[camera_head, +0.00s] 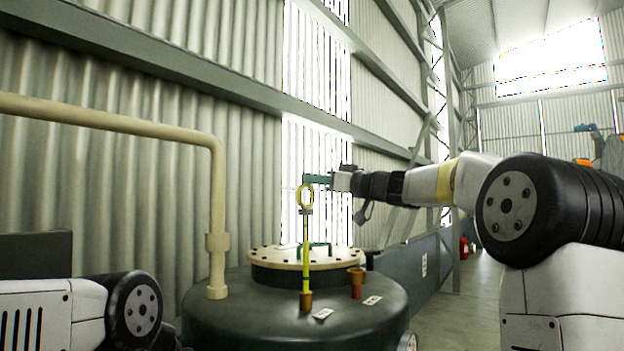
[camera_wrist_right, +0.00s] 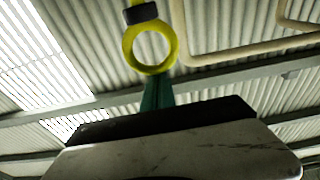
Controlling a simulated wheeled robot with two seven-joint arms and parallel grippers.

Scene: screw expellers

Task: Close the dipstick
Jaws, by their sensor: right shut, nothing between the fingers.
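The dipstick (camera_head: 306,250) is a thin yellow rod with a yellow ring handle (camera_head: 299,197) and a grey collar under the ring. It stands upright, mostly drawn out, above a brown fitting (camera_head: 306,300) on the dark tank. My right gripper (camera_head: 308,180) comes in from the right at the top of the ring, with its teal fingers shut. In the right wrist view the ring (camera_wrist_right: 127,50) and dark collar show just beyond the shut fingertips (camera_wrist_right: 157,82). I cannot tell whether they touch the ring. My left arm shows at lower left, its gripper out of view.
The dark green tank (camera_head: 240,315) has a bolted lid (camera_head: 272,256) with a green handle. A second brown fitting (camera_head: 356,282) stands right of the dipstick. A beige pipe (camera_head: 217,190) rises at left. A corrugated wall is behind; open floor lies right.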

